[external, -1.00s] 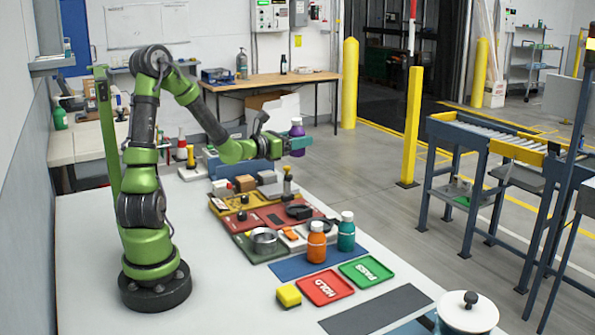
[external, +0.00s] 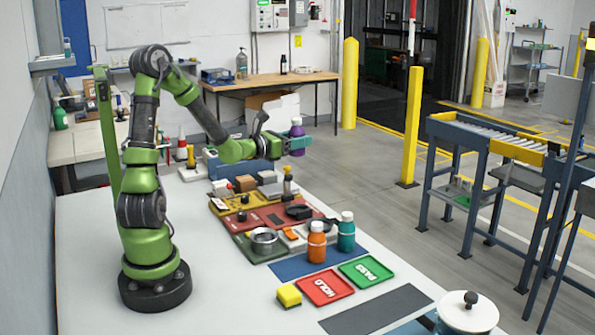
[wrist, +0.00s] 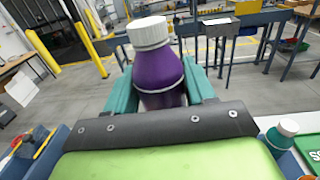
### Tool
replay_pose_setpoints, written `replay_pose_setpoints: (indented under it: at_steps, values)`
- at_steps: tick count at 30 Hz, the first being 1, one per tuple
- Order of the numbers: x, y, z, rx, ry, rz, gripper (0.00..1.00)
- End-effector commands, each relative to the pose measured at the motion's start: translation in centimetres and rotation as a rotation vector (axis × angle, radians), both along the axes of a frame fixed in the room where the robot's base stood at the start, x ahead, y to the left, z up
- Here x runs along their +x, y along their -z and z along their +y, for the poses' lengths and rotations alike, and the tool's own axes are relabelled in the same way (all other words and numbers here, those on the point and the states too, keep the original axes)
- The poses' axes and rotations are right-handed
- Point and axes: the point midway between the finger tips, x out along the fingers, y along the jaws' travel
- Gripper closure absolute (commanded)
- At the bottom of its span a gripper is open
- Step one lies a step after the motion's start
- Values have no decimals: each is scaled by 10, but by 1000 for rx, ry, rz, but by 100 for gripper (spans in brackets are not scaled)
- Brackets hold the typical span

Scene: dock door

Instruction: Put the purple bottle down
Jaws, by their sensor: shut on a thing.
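My gripper (external: 297,142) is shut on the purple bottle (external: 297,144), which has a white cap. It holds the bottle upright, in the air above the far right part of the workbench. In the wrist view the purple bottle (wrist: 161,75) stands between the two teal fingers, and its lower end is hidden behind the dark gripper plate. A teal bottle (external: 346,236) and an orange bottle (external: 316,247) stand upright at the blue mat (external: 290,266). The teal bottle also shows at the right of the wrist view (wrist: 280,135).
A red HOLD tray (external: 327,287), a green PASS tray (external: 367,271) and a yellow sponge (external: 289,296) lie in front of the bottles. Tool boards (external: 240,223) with several parts fill the middle of the workbench. A dark grey mat (external: 376,312) is bare.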

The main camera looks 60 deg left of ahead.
Motion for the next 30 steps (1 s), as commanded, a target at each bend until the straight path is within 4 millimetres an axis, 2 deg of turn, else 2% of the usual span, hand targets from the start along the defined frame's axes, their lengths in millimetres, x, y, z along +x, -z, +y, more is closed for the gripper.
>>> replay_pose_setpoints:
  at_steps: [3,14,17,20,30]
  values:
    - [1,1,4,-1,35,-1,88]
    - [2,2,-1,-1,62,-2,88]
    - [2,9,-1,-5,62,0,88]
    - [3,27,-2,-10,64,1,88]
    - [3,110,-2,-8,62,2,88]
